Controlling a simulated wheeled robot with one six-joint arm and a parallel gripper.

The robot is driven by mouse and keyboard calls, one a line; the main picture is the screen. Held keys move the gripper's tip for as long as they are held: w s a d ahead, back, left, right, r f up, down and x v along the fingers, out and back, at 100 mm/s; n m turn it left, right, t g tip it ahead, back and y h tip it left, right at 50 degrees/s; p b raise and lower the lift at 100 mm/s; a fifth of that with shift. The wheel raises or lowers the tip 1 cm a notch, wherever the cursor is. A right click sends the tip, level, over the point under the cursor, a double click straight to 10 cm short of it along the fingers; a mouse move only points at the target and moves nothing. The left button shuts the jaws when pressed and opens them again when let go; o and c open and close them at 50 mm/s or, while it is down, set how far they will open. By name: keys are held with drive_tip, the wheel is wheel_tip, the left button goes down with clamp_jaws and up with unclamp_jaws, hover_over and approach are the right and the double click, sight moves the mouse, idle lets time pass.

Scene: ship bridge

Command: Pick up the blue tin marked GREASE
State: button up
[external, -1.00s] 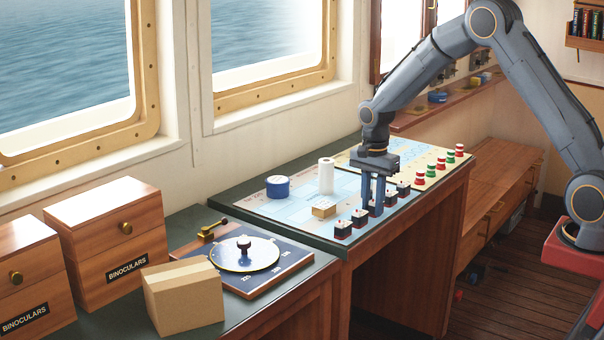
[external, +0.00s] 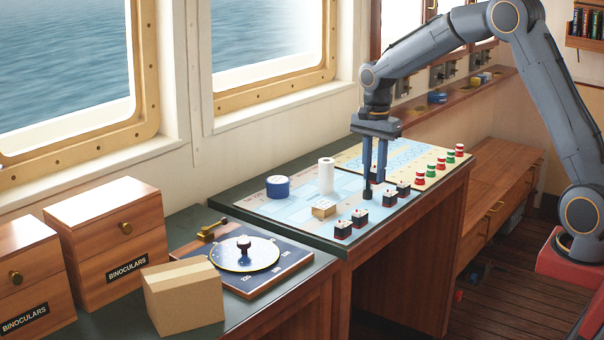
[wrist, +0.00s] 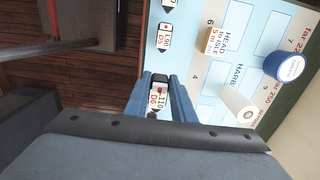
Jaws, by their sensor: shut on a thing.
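My gripper (external: 374,187) is shut on a small black-and-red block with a white top (wrist: 158,102), marked 110 D6 in the wrist view. It is held just above the chart, to the right of the blue tin and apart from it.
A white roll (external: 326,175) and a small cardboard box (external: 323,209) stand between the tin and my gripper. Similar black blocks (external: 343,230) line the desk's front edge. Red and green pieces (external: 419,178) stand farther right. A larger carton (external: 183,297) is at the front left.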

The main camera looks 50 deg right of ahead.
drive_tip(key=shift+r, duration=0.15)
drive_tip(key=s+a+f+n+b, duration=0.1)
drive_tip(key=s+a+f+n, duration=0.1)
drive_tip(key=s+f+n, duration=0.5)
drive_tip(key=s+a+f+b, duration=0.1)
drive_tip(key=s+f, duration=0.3)
drive_tip(key=f, duration=0.6)
drive_tip(key=s+a+f+n+b, duration=0.2)
drive_tip(key=s+f+n, duration=0.3)
drive_tip(key=f, duration=0.4)
drive_tip(key=w+d+n+p, duration=0.2)
drive_tip(key=w+n+p, duration=0.2)
drive_tip(key=n, duration=0.2)
drive_tip(key=a, duration=0.7)
wheel_tip(320, 180, up, 31)
drive_tip(key=w+d+m, duration=0.3)
drive_tip(key=w+m, duration=0.1)
drive_tip(key=m, duration=0.2)
drive_tip(key=w+d+m, duration=0.3)
drive_tip(key=w+m, duration=0.1)
drive_tip(key=m, duration=0.2)
drive_tip(key=w+d+m, duration=0.4)
drive_tip(key=m, duration=0.2)
drive_tip(key=shift+w+d, duration=0.1)
wheel_tip(320, 180, down, 5)
drive_tip(key=shift+r, duration=0.2)
drive_tip(key=shift+f, duration=0.2)
